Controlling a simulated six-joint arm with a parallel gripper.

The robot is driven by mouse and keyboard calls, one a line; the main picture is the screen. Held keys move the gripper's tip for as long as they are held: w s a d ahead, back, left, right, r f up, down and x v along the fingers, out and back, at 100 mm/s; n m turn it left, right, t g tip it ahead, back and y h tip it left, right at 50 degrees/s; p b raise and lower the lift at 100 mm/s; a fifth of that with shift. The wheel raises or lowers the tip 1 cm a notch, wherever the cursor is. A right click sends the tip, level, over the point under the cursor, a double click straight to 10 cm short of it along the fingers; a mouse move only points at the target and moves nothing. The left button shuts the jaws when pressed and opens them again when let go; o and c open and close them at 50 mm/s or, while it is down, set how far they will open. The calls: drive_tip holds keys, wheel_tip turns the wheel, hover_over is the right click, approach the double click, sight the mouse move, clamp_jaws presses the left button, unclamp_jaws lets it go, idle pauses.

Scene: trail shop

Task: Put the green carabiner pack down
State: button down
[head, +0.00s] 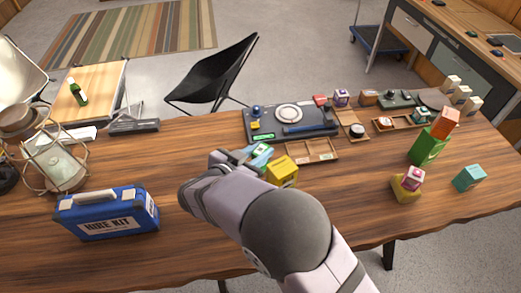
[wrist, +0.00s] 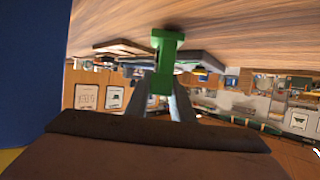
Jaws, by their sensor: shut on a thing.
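The green carabiner pack (wrist: 165,58) is between the two fingers of my gripper (wrist: 160,98) in the wrist view. It is bright green, with a wide top and a narrower middle in that view. My gripper is shut on it. The wooden table (wrist: 240,25) fills the top of the wrist view, and I cannot tell whether the pack touches it. In the head view my wrist hides most of the gripper, and a small teal-green piece with a pale patch shows beyond it.
A yellow box (head: 283,171) stands just right of my wrist. Behind are a wooden divided tray (head: 312,158) and a dark tray (head: 322,131). A blue hire kit case (head: 108,212) stands left. A green box (head: 428,148) stands right.

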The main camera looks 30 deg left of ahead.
drive_tip(key=shift+f+b, duration=0.25)
drive_tip(key=shift+b, duration=0.1)
drive_tip(key=c, duration=1.5)
unclamp_jaws()
drive_tip(key=shift+c, duration=0.2)
drive_tip(key=shift+r, duration=0.15)
drive_tip(key=shift+r+p, duration=0.15)
drive_tip(key=shift+p, duration=0.35)
drive_tip(key=b+v, duration=0.3)
drive_tip(key=v, duration=0.9)
